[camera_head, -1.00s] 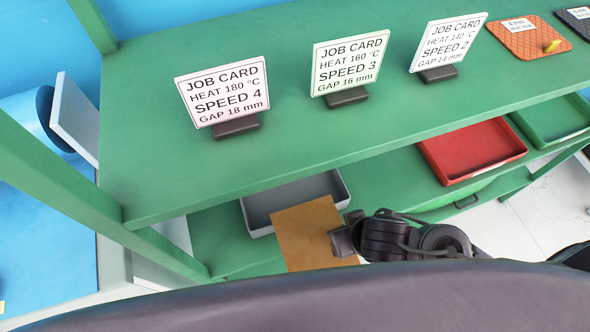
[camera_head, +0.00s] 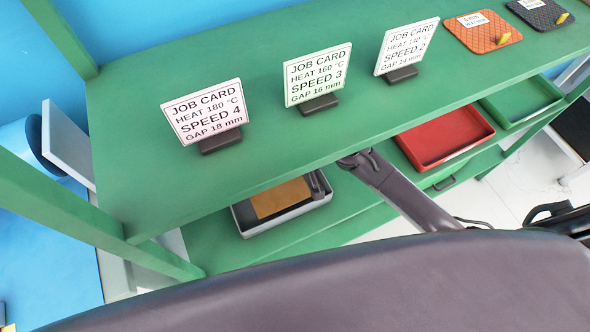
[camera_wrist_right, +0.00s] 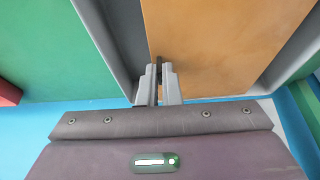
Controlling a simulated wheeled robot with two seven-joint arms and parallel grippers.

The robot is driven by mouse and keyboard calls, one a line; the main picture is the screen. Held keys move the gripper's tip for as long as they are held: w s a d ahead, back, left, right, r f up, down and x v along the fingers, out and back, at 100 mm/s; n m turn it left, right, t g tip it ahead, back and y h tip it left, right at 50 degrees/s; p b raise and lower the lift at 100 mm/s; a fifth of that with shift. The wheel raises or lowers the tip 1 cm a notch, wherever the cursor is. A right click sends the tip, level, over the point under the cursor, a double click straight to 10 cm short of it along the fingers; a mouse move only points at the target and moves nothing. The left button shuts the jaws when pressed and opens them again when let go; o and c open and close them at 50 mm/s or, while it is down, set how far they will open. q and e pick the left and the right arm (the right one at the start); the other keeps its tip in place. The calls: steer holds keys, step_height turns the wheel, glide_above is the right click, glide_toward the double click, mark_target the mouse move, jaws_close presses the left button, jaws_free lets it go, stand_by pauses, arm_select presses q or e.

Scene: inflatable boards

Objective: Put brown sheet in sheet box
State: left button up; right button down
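The brown sheet (camera_head: 280,197) lies inside the grey tray (camera_head: 241,219) on the lower shelf, which looks like the sheet box. My right gripper (camera_head: 316,184) is low at the tray's right end, by the sheet's right edge. In the right wrist view, its two fingers (camera_wrist_right: 159,84) are close together with a narrow dark gap between them. The brown sheet (camera_wrist_right: 225,40) spreads flat ahead and to the right, its left edge running to the fingertips. I cannot tell whether the fingers still pinch it. My left gripper is not in view.
The green upper shelf (camera_head: 240,110) overhangs the grey tray's rear and bears several job cards (camera_head: 205,110) and textured boards (camera_head: 482,31). A red tray (camera_head: 445,137) and a green tray (camera_head: 523,101) stand to the right on the lower shelf.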

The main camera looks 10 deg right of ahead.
steer(key=shift+f, duration=0.3)
step_height(320, 180, down, 3)
steer(key=shift+f+b, duration=0.15)
steer(key=shift+b, duration=0.3)
steer(key=shift+w+f, duration=0.15)
steer(key=shift+w, duration=0.05)
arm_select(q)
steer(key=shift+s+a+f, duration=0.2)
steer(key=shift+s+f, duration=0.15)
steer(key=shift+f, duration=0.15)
arm_select(e)
steer(key=shift+f, duration=0.1)
steer(key=shift+s+f, duration=0.1)
steer(key=c, duration=1.6)
jaws_free()
